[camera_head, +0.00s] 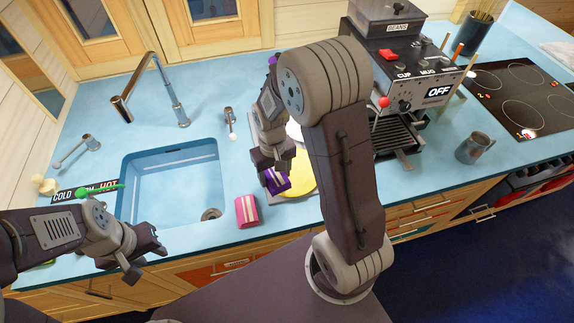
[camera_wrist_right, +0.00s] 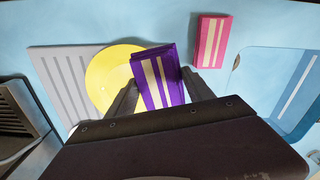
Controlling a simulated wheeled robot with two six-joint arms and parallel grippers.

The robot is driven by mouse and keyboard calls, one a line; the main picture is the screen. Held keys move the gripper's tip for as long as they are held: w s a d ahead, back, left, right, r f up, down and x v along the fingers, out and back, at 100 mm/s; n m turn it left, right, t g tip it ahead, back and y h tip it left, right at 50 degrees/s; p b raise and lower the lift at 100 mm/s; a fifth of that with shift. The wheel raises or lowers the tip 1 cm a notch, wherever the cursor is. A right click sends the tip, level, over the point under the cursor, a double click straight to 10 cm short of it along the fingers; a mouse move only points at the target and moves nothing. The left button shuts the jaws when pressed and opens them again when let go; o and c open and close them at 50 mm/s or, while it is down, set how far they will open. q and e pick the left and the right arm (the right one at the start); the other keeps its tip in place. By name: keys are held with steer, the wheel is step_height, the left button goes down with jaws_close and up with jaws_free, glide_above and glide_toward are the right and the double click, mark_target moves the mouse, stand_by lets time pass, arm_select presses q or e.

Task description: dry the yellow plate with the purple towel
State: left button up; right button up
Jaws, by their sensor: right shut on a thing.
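In the right wrist view the plate (camera_wrist_right: 108,72) overlaps a grey ridged board. My right gripper (camera_head: 275,172) is shut on the folded purple towel (camera_head: 277,184), which has pale stripes. In the right wrist view the towel (camera_wrist_right: 158,76) is between the fingers and covers the plate's edge; whether it touches the plate is unclear. My left gripper (camera_head: 146,262) is over the counter's front edge with its fingers apart and nothing between them.
A pink striped towel (camera_head: 246,211) lies between sink (camera_head: 170,180) and plate. A coffee machine (camera_head: 405,80), a grey mug (camera_head: 474,147) and a cooktop (camera_head: 520,95) stand to the right.

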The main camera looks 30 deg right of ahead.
steer(key=shift+o, duration=1.4)
steer(key=shift+w, duration=0.1)
steer(key=shift+c, duration=1.4)
steer(key=shift+n, duration=0.6)
steer(key=w+d+r+p, duration=0.1)
steer(key=p, duration=0.1)
steer(key=w+d+r+p, duration=0.1)
steer(key=w, duration=0.1)
steer(key=shift+w+d+r+p, duration=0.1)
steer(key=shift+d+r+p, duration=0.25)
steer(key=shift+p, duration=0.05)
steer(key=d+r+m+p, duration=0.1)
steer(key=d+p, duration=0.3)
steer(key=d, duration=0.1)
steer(key=b, duration=0.7)
glide_above(292, 174)
step_height(292, 174, down, 7)
steer(key=shift+f, duration=0.15)
